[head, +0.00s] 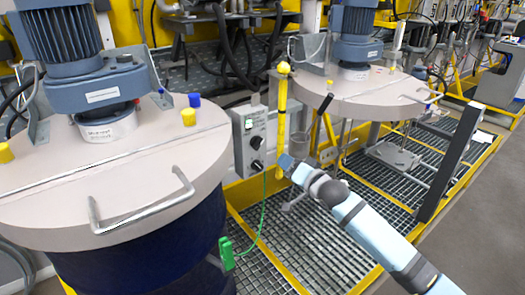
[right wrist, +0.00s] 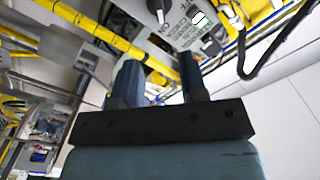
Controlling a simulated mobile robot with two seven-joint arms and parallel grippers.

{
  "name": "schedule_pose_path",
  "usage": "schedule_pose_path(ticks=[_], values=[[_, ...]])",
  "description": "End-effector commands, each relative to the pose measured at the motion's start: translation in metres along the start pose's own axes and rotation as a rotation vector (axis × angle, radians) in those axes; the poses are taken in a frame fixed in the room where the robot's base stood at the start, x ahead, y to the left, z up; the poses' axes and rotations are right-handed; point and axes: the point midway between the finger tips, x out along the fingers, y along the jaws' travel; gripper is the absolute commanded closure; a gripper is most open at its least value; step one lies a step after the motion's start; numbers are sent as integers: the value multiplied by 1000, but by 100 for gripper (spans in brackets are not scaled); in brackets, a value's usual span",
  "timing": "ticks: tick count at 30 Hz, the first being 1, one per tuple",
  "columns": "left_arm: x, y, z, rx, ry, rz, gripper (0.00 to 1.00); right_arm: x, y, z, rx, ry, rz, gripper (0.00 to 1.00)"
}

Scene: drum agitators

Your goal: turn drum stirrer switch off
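The grey switch box (head: 239,150) stands beside the near drum's lid in the head view, with two dark rotary knobs, an upper one (head: 257,142) and a lower one (head: 256,166). My right gripper (head: 285,164) is just right of the box, apart from the knobs, its arm coming in from the lower right. In the right wrist view its two blue fingers (right wrist: 160,78) are apart with nothing between them. A grey panel with printed text and a dark knob (right wrist: 157,8) shows beyond the fingers at the top edge. My left gripper is not in view.
The near drum (head: 140,255) with its lid and blue motor (head: 65,45) fills the left. A yellow post (head: 282,110) stands close to my right gripper. A green clamp (head: 227,253) hangs on a green cable below the box. A second stirrer lid (head: 350,98) is behind.

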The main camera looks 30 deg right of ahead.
Motion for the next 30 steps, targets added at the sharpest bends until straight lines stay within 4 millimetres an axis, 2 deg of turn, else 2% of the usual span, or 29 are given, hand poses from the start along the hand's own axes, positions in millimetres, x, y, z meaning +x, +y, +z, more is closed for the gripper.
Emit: schedule_pose_path(ticks=[12, 18, 24, 30], values=[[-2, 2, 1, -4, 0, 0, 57, 84, -1, -1, -3, 0, 1, 61], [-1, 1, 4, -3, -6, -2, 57, 114, -1, 0, -3, -1, 0, 61], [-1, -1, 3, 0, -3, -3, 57, 127, -1, 1, -3, -2, 1, 61], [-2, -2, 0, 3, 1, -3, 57, 128, 0, 2, -3, -2, 1, 61]])
